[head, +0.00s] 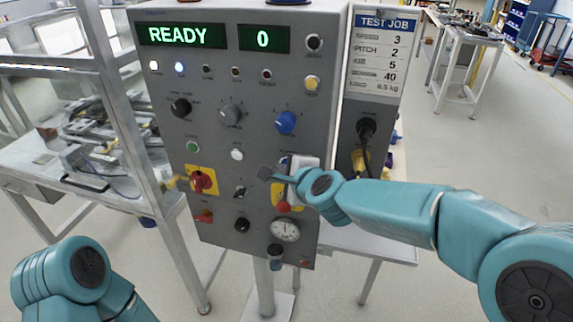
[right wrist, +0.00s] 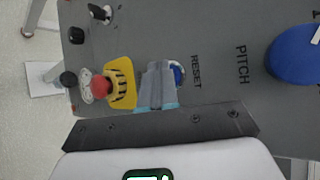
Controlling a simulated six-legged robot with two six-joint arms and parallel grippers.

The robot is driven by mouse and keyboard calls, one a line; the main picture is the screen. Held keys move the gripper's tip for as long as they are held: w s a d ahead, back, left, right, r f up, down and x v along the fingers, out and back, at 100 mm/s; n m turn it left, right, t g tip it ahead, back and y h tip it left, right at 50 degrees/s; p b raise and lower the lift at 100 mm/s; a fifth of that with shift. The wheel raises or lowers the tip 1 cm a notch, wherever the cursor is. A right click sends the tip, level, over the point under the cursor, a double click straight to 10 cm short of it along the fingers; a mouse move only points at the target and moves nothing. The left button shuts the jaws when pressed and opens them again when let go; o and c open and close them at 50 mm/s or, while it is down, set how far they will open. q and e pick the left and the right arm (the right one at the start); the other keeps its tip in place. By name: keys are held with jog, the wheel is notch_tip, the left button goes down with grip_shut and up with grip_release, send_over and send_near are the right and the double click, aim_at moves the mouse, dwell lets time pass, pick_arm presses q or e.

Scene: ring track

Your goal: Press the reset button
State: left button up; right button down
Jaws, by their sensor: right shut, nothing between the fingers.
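The grey control panel (head: 215,100) stands upright ahead, its display reading READY and 0. In the right wrist view a blue button (right wrist: 178,73) sits beside the printed word RESET (right wrist: 196,72). It is partly covered by my right gripper (right wrist: 158,70), whose fingers are shut and empty. The fingertips are right beside the button in that picture; whether they touch it I cannot tell. In the head view my right gripper (head: 281,175) is in front of the panel's lower right, and the reset button is hidden there. My left arm shows at the lower left; its gripper is out of view.
A red button (head: 283,207) on a yellow plate sits just below my right gripper. A red switch (head: 202,180) is further left. A metal frame (head: 125,120) stands left of the panel.

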dwell(0.5)
jog(key=shift+s+a, duration=0.2)
jog(key=shift+s, duration=0.5)
jog(key=shift+s, duration=0.1)
jog(key=s, duration=0.1)
jog(key=s+a, duration=0.1)
jog(key=s, duration=0.2)
jog(key=shift+s+a+b, duration=0.3)
jog(key=shift+b, duration=0.1)
dwell(0.3)
